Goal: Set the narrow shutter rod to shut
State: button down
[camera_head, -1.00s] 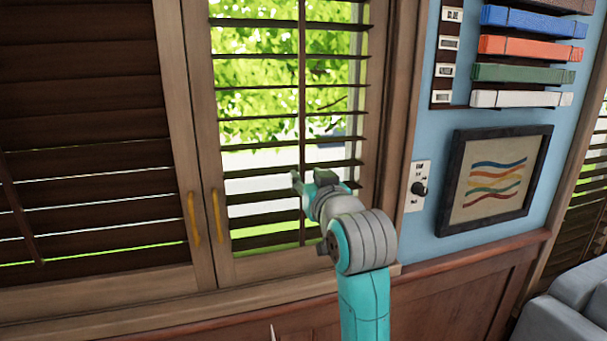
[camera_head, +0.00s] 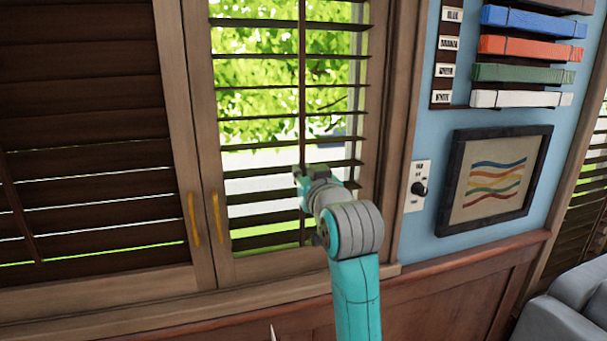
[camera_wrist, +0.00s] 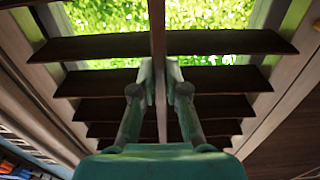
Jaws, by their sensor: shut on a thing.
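The narrow shutter rod (camera_head: 302,75) is a thin dark vertical bar running down the middle of the narrow right-hand shutter (camera_head: 262,114). Its slats are open, with green leaves and light showing between them. My gripper (camera_head: 300,172) is at the rod's lower half, in front of the slats. In the wrist view the rod (camera_wrist: 157,28) passes down between the two fingers (camera_wrist: 160,75), which are shut on it. In the head view my wrist hides part of the rod's lower length and the fingertips.
A wide shutter (camera_head: 85,110) with mostly shut slats and its own rod (camera_head: 17,205) stands at the left. Yellow handles (camera_head: 217,217) sit between the shutters. A switch plate (camera_head: 418,187) and a framed picture (camera_head: 495,178) are on the blue wall to the right.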

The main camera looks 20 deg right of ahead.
jog(key=shift+w+r, duration=0.2)
jog(key=shift+r, duration=0.55)
jog(key=shift+w+r, duration=0.25)
jog(key=shift+r, duration=0.55)
jog(key=shift+w+r, duration=0.2)
jog(key=shift+r, duration=0.55)
jog(key=c, duration=1.2)
grip_release()
jog(key=shift+w, duration=0.1)
jog(key=shift+f, duration=0.1)
send_near(302, 153)
jog(key=shift+s, duration=0.6)
